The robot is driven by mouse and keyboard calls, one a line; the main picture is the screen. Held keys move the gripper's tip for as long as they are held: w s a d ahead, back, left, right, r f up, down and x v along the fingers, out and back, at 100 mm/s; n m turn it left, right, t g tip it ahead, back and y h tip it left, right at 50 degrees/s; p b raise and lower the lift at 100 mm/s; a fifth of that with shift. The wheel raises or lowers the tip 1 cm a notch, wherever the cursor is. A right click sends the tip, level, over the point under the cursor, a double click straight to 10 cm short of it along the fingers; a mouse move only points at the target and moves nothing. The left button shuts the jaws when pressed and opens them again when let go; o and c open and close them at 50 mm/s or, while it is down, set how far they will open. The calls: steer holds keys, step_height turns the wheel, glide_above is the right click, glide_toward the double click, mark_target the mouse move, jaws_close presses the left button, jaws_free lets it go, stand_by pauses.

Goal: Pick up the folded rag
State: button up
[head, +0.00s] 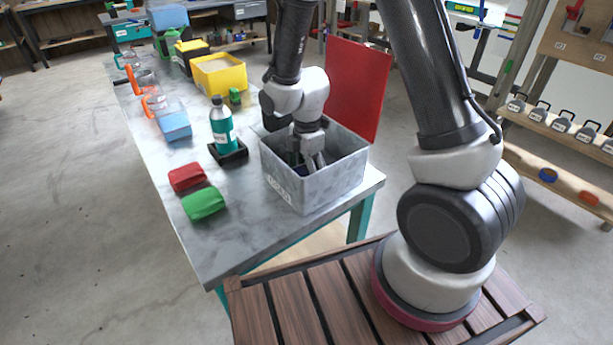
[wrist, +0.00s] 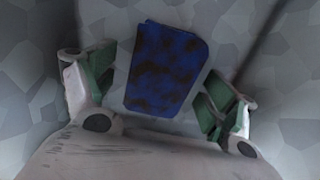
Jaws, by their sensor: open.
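A blue folded rag (wrist: 168,68) with dark stains lies on the floor of the grey marbled bin (head: 291,189). In the head view only a small dark blue patch of it shows inside the bin. My gripper (head: 307,163) reaches down into the bin from above. In the wrist view my gripper (wrist: 160,92) is open, with one green-padded finger on each side of the rag. A gap shows between the rag and each finger. The height of the fingertips above the bin floor is hard to tell.
The bin walls stand close around my gripper. Left of the bin are a bottle (head: 221,125) in a black holder, a red cloth-like bundle (head: 186,177) and a green one (head: 203,203). A yellow bin (head: 221,79) and a red panel (head: 356,88) stand behind.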

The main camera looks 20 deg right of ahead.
steer(key=shift+f, duration=0.3)
steer(key=c, duration=1.1)
